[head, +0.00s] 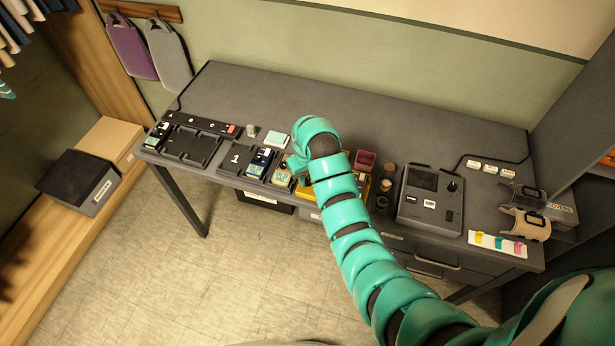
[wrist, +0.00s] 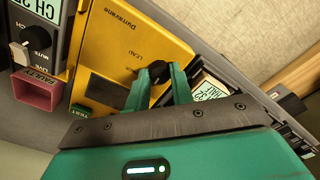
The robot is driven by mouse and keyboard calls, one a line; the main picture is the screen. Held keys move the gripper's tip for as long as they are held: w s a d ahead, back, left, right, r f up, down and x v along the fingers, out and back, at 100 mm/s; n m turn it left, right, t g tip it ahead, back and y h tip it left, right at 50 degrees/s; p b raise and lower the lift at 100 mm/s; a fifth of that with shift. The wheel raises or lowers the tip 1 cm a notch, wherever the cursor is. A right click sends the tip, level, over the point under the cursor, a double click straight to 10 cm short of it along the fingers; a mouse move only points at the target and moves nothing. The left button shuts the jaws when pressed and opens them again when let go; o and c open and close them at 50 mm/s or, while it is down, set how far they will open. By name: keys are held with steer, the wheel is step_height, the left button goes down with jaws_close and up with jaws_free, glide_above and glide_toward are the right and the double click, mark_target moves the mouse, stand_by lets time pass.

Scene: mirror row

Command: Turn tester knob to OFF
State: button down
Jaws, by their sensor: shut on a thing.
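The tester appears to be the yellow box (wrist: 118,50), which fills the middle of the wrist view. Dark lettering on it includes "LEAD", and a green tag reads "TEST". Its black knob (wrist: 159,69) sits between the teal fingertips of my gripper (wrist: 160,84), which is shut on it. Which mark the knob points to cannot be read. In the head view a strip of the yellow tester (head: 360,188) shows beside my arm.
Beside the tester are a maroon bin (wrist: 36,92) and a small pack with a screen (wrist: 210,90). On the desk (head: 390,120), packs (head: 260,163) and a black tray (head: 190,145) stand left, a grey console (head: 430,200) right. The desk's back is clear.

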steer(key=c, duration=1.2)
jaws_free()
step_height(320, 180, up, 13)
steer(key=p, duration=1.2)
step_height(320, 180, up, 4)
steer(key=p, duration=0.2)
glide_above(307, 180)
steer(key=shift+d+r, duration=0.1)
steer(key=shift+r, duration=0.05)
